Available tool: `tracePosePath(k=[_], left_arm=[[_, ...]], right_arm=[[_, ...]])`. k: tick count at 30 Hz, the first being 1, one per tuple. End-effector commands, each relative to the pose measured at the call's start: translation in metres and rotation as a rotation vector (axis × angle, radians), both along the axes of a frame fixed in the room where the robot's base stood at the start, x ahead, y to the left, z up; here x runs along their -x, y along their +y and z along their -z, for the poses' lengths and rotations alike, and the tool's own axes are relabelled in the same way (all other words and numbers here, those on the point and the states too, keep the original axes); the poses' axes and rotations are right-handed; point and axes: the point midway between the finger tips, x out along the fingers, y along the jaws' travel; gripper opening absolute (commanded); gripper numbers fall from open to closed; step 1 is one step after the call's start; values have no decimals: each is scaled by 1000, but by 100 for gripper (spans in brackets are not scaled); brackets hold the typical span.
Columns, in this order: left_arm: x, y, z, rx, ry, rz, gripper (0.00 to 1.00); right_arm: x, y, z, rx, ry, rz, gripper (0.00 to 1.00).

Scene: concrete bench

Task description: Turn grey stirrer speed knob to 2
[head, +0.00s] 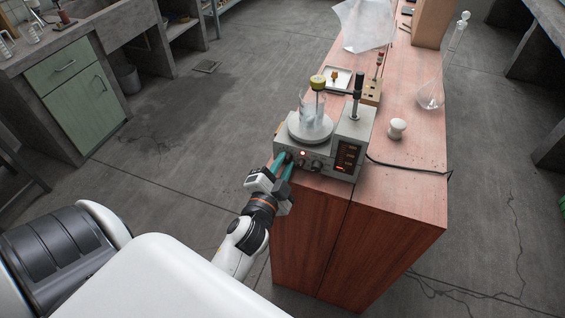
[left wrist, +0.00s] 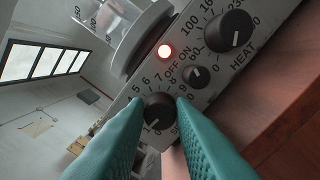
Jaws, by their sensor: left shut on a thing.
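The grey hotplate stirrer (head: 352,130) stands at the near end of the wooden bench, with a glass beaker (head: 315,118) on its round plate. My left gripper (head: 284,160) reaches its front panel. In the left wrist view, the teal fingers of my left gripper (left wrist: 159,113) are shut on the dark round stirrer speed knob (left wrist: 158,107), one finger on each side. Digits from 5 to 9 show around the knob's upper side. My right gripper is not in view.
Beside the held knob are a small on/off knob (left wrist: 197,76), a lit red lamp (left wrist: 165,51) and the larger HEAT knob (left wrist: 229,32). A white jar (head: 397,128) and a flask (head: 431,95) stand to the right. A cable (head: 410,168) lies on the bench.

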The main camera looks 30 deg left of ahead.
Motion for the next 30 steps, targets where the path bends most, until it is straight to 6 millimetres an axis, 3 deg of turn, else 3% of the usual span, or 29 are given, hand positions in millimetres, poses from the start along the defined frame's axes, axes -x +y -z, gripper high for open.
tracePosePath(k=[10,26,27,30], left_arm=[[0,0,-1,-145,32,-1,0],[-1,1,-2,-170,37,-2,0],[-1,1,-2,-170,36,-2,24],[-1,1,-1,-170,37,-2,31]], right_arm=[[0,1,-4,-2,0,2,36],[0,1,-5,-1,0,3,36],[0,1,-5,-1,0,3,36],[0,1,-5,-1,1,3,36]])
